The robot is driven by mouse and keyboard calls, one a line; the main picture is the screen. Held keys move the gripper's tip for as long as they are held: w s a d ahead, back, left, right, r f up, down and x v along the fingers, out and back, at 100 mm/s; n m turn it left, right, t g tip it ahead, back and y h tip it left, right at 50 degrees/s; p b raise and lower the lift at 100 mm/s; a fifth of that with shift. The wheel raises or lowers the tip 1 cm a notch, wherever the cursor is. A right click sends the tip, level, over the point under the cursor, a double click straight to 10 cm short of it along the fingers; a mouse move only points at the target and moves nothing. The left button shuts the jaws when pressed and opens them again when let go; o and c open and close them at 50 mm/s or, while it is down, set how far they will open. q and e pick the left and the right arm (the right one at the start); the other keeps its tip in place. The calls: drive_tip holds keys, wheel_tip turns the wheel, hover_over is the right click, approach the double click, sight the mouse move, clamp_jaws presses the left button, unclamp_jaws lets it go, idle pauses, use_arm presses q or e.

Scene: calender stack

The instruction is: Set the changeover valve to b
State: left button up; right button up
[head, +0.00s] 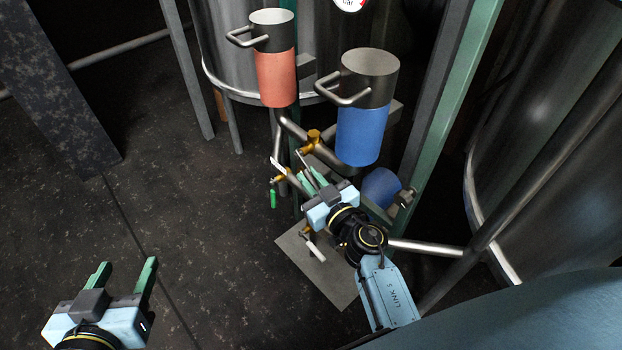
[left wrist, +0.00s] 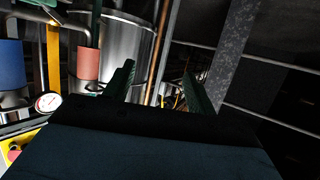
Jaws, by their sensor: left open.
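A brass valve body (head: 313,138) sits on the pipework between the red canister (head: 275,78) and the blue canister (head: 360,135). Lower left is another brass valve (head: 280,180) with a white lever (head: 278,165) and a green handle (head: 273,198). I cannot tell which is the changeover valve, and no position letters are legible. My right gripper (head: 313,177) is at the pipework just below the upper brass valve; its fingertips overlap thin metal parts, so its grip is unclear. My left gripper (head: 125,270) is open and empty at lower left, far from the valves.
A white-handled valve (head: 315,248) is low over a grey plate (head: 325,275). A green post (head: 445,120) stands right of the blue canister, and steel tanks (head: 575,190) are around. The left wrist view shows a gauge (left wrist: 47,102). Floor at left is clear.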

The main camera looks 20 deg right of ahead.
clamp_jaws()
